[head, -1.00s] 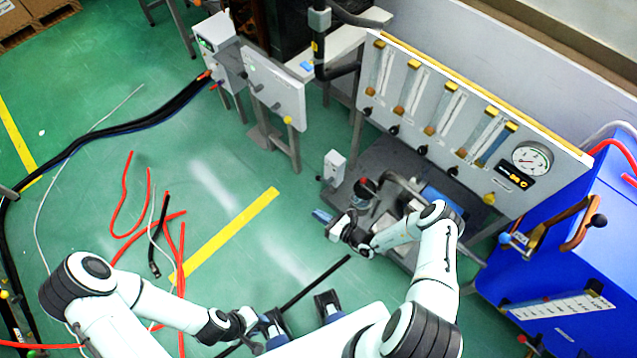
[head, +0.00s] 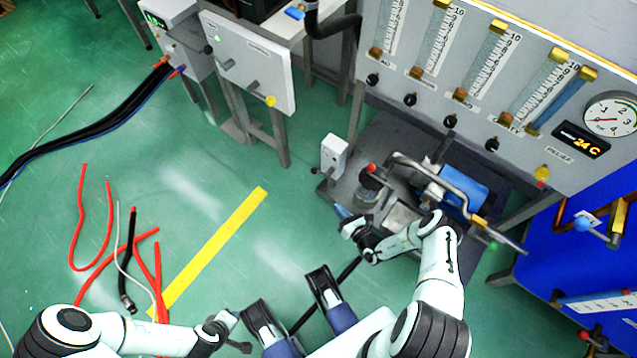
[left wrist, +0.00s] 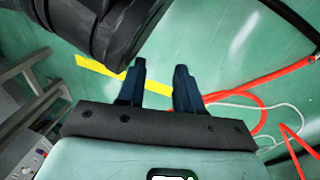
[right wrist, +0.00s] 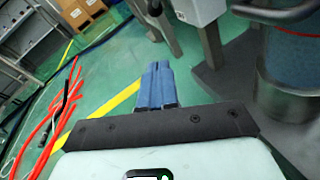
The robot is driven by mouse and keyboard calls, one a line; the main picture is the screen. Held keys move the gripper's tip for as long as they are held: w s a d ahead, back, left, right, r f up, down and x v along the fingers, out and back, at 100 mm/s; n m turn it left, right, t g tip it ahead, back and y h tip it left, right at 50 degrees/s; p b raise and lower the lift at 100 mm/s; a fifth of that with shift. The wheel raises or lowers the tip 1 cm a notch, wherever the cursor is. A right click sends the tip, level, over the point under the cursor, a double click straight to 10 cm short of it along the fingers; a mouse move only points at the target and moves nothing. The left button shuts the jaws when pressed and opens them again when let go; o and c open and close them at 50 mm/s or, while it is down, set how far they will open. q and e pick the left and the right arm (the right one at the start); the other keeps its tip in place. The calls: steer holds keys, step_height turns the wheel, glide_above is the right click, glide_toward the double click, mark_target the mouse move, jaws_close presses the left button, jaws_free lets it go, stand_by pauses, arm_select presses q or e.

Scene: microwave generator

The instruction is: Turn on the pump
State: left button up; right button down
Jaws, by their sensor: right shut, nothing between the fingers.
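A small grey box (head: 334,155) with a dark lever on its left side stands at the corner of the dark pump stand (head: 340,190). A blue motor-like body (head: 465,185) lies on the stand among grey pipes. My right gripper (head: 343,212) is just in front of the box, apart from it. Its blue fingers are together and empty in the right wrist view (right wrist: 157,75), with the box (right wrist: 200,10) and its dark lever (right wrist: 148,8) beyond. My left gripper (left wrist: 160,75) is open and empty over the floor; its fingers are unclear in the head view.
A flowmeter panel (head: 400,90) with a gauge (head: 610,115) stands behind the pump stand. Blue cabinet (head: 560,260) is at right. Red hoses (head: 95,225) lie on the floor at left.

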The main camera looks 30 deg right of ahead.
arm_select(q)
steer(key=shift+f, duration=0.1)
arm_select(e)
steer(key=shift+w, duration=0.1)
